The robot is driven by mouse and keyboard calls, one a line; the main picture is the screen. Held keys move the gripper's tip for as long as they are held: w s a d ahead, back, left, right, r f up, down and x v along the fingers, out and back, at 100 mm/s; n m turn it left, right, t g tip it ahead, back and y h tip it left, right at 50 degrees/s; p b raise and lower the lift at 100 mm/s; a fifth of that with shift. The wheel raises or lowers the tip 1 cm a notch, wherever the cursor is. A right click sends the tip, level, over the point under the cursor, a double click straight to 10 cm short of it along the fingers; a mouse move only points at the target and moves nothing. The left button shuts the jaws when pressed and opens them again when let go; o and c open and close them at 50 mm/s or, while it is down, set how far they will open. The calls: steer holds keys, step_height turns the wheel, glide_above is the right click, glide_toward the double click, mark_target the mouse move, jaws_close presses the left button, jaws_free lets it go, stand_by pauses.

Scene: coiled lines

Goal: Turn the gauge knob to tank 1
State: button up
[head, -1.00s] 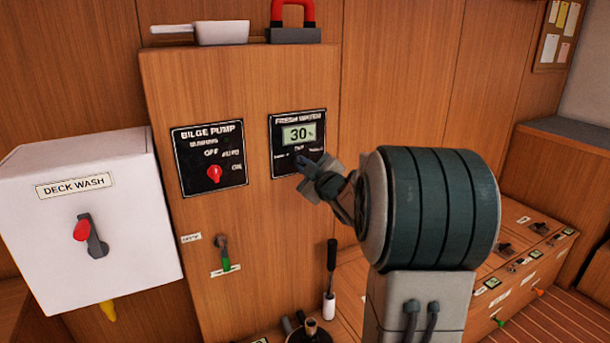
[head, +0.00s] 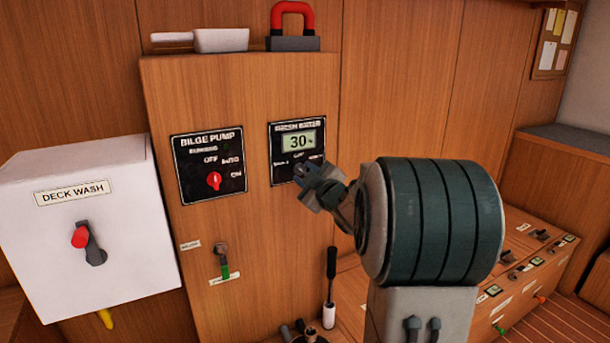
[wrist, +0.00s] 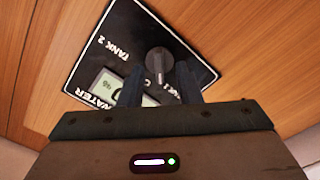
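The black fresh water panel (head: 284,142) is on the wooden cabinet, with a display reading 30. The grey gauge knob (wrist: 158,62) shows in the wrist view; in the head view my gripper hides it. The knob's narrow pointer faces down in the wrist view, roughly toward the partly covered tank 1 label (wrist: 170,91). The tank 2 label (wrist: 96,47) lies on the other side. My gripper (wrist: 157,80) is in front of the panel, its two fingers apart either side of the knob, with visible gaps. It also shows in the head view (head: 303,173).
The bilge pump panel (head: 209,163) with a red knob is just left. A white deck wash box (head: 85,215) juts out further left. A lever with a green tip (head: 223,262) and a black-handled lever (head: 330,285) are below.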

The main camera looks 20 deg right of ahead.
steer(key=s, duration=1.3)
steer(key=shift+s+d, duration=0.15)
steer(key=shift+d, duration=0.1)
steer(key=s+a+m+g+p, duration=0.9)
steer(key=s+a+g+p, duration=0.6)
steer(key=s+a, duration=0.3)
steer(key=shift+s+a+r+m+h, duration=0.3)
steer(key=shift+s+a+m, duration=0.1)
steer(key=shift+s, duration=0.4)
steer(key=shift+d, duration=0.1)
